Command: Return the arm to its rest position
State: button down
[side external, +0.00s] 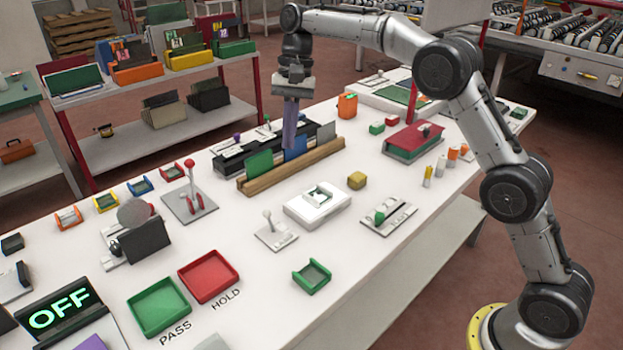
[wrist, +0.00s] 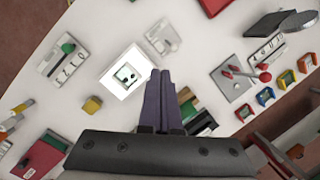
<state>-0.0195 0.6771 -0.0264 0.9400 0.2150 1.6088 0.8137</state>
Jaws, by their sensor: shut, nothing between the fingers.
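My gripper (side external: 290,122) hangs from my arm above the back of the white table, pointing down. Its two long purple-grey fingers are pressed together with nothing between them. In the wrist view the shut fingers (wrist: 158,100) point towards the table top. In the side view the fingertips are close to the black and wooden racks, and I cannot tell whether they touch anything. My arm arches from its base at the right over the table.
A wooden rack (side external: 290,166) with green and blue plates stands below my gripper. A white device (side external: 318,205), a yellow block (side external: 356,180) and a red-handled lever (side external: 190,195) are around it. Green (side external: 159,306) and red (side external: 208,276) trays lie at the front. An OFF sign (side external: 58,309) stands left.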

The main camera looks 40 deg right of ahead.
jog(key=s+d+r+t, duration=0.1)
jog(key=s+r+t, duration=0.1)
jog(key=s+r, duration=0.9)
jog(key=s+d+r+n+t, duration=0.2)
jog(key=s+r, duration=0.1)
jog(key=s, duration=0.8)
jog(key=s+d+f+n+t+h, duration=0.2)
jog(key=s+f+n, duration=0.5)
jog(key=s+f, duration=0.7)
jog(key=shift+s+d+f, duration=0.2)
jog(key=shift+d+f, duration=0.15)
jog(key=shift+f, duration=0.15)
